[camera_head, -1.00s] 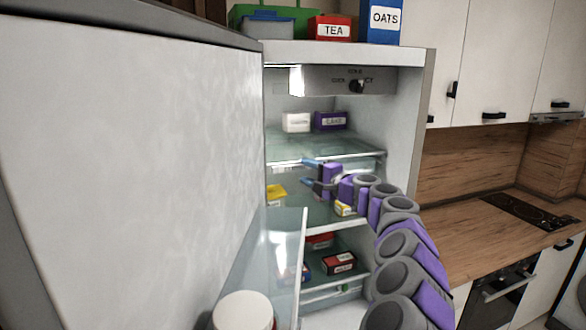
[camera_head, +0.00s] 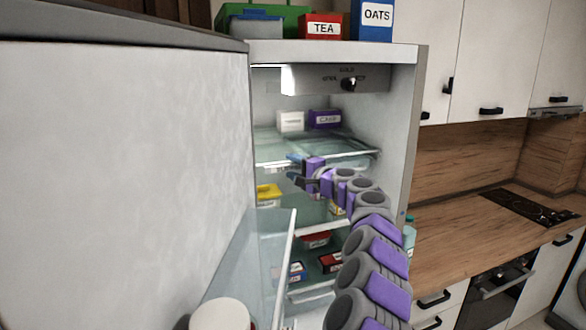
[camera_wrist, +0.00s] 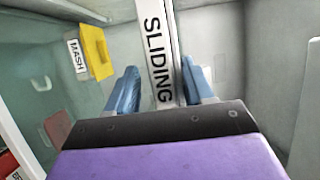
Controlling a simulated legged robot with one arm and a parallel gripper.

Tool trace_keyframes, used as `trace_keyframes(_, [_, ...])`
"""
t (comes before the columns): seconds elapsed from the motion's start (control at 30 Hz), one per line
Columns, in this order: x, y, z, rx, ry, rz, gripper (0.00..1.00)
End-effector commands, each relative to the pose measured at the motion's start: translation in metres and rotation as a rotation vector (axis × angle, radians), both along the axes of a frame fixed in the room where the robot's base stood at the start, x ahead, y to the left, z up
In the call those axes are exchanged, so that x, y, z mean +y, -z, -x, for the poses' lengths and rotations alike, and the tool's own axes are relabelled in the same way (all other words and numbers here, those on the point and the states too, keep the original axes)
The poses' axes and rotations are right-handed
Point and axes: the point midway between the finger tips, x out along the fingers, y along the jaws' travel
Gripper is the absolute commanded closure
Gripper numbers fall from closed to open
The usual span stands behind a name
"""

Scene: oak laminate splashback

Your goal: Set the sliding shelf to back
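The sliding shelf (camera_head: 345,158) is a glass shelf with a pale front trim in the upper part of the open fridge. Its white front strip, lettered SLIDING (camera_wrist: 157,45), runs up the middle of the wrist view. My gripper (camera_head: 296,171) is at the shelf's front edge, inside the fridge opening. In the wrist view its blue fingers (camera_wrist: 160,92) are spread, one on each side of the strip. A gap seems to show beside the strip, and I cannot tell whether either finger touches it. My gripper and arm hide part of the front edge in the head view.
A white box (camera_head: 290,121) and a purple box (camera_head: 325,119) stand at the back of the upper compartment. A yellow box (camera_head: 269,193) is below. The open fridge door (camera_head: 120,170) fills the left, with a clear door bin (camera_head: 250,265). Wooden counter (camera_head: 470,235) lies right.

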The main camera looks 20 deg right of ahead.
Motion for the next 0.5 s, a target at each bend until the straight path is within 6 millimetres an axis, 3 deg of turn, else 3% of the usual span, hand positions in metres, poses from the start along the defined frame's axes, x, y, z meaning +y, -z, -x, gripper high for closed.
trace_keyframes(0.23, [0.015, 0.0, -0.001, 0.003, -0.009, 0.006, 0.69])
trace_keyframes(0.5, [0.01, 0.003, -0.003, 0.006, -0.009, 0.004, 0.95])
